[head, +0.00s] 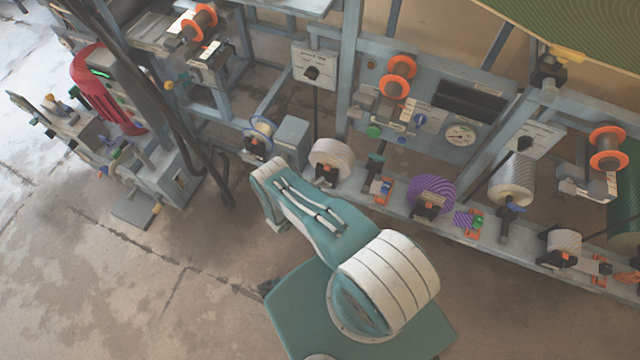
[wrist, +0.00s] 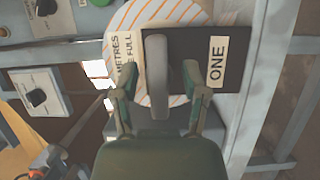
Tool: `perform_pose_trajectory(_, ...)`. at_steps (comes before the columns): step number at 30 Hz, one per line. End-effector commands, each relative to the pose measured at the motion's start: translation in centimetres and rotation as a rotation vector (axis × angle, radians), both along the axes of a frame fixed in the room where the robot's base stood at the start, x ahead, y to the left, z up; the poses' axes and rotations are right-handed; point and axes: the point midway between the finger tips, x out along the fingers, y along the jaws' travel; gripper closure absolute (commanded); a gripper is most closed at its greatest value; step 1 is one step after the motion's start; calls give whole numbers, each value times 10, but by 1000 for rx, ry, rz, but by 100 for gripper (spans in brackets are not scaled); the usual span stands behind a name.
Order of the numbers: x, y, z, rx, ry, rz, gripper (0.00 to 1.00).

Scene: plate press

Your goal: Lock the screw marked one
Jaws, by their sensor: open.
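The screw's grey elongated handle (wrist: 155,65) stands upright in the middle of the wrist view, in front of a black plate (wrist: 186,50). A pale label reading ONE (wrist: 216,62) is on the plate's right side. My gripper (wrist: 161,88) is open, with one green finger on each side of the handle. Gaps show between the handle and both fingers, so it is not clasped. The handle's lower end is close to the gripper's palm. In the head view my arm shows, but I cannot make out the fingers or the ONE label.
An orange-striped disc (wrist: 170,12) is behind the black plate. A box with a black knob (wrist: 38,97) is at left in the wrist view. In the head view, a purple-striped roll (head: 432,192) and a white roll (head: 332,155) line the machine. The floor at lower left is clear.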

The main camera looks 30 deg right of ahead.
Motion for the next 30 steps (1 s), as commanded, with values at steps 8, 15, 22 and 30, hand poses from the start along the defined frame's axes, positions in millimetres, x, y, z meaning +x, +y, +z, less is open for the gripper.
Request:
perform_pose_trajectory(8, 0, 0, 0, 0, 0, 1, 70)
perform_pose_trajectory(15, 0, 0, 0, 1, 1, 1, 100)
perform_pose_trajectory(22, 0, 0, -1, 15, -12, 1, 100)
perform_pose_trajectory(30, 0, 0, -1, 93, -109, 1, 100)
